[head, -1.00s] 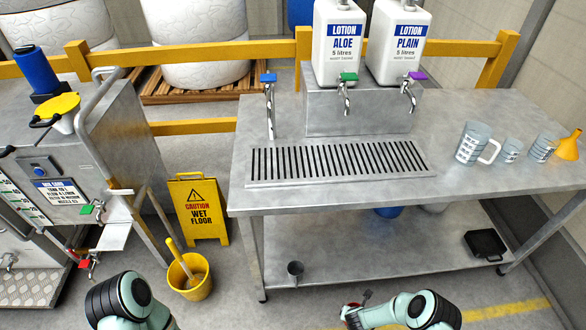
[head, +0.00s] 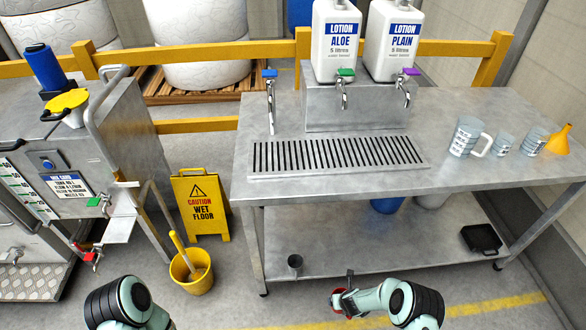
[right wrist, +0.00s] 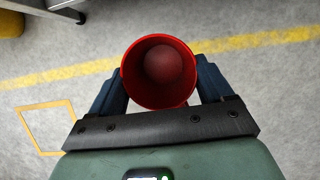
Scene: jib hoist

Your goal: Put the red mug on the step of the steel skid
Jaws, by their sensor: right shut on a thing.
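The red mug (right wrist: 160,98) is between the two fingers of my right gripper (right wrist: 160,72), with its open mouth facing the wrist camera. In the head view the mug (head: 338,306) shows only as a small red part at my right gripper (head: 346,299), low in front of the steel table. The steel skid (head: 125,120) stands at the left, with taps and a small ledge on its side. A patterned tread plate (head: 35,282), which looks like its step, is at the lower left. My left arm shows at the bottom left, but its gripper is out of view.
A yellow bucket (head: 192,272) and a wet floor sign (head: 200,205) stand between the skid and the steel table (head: 480,182). The floor in front is open.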

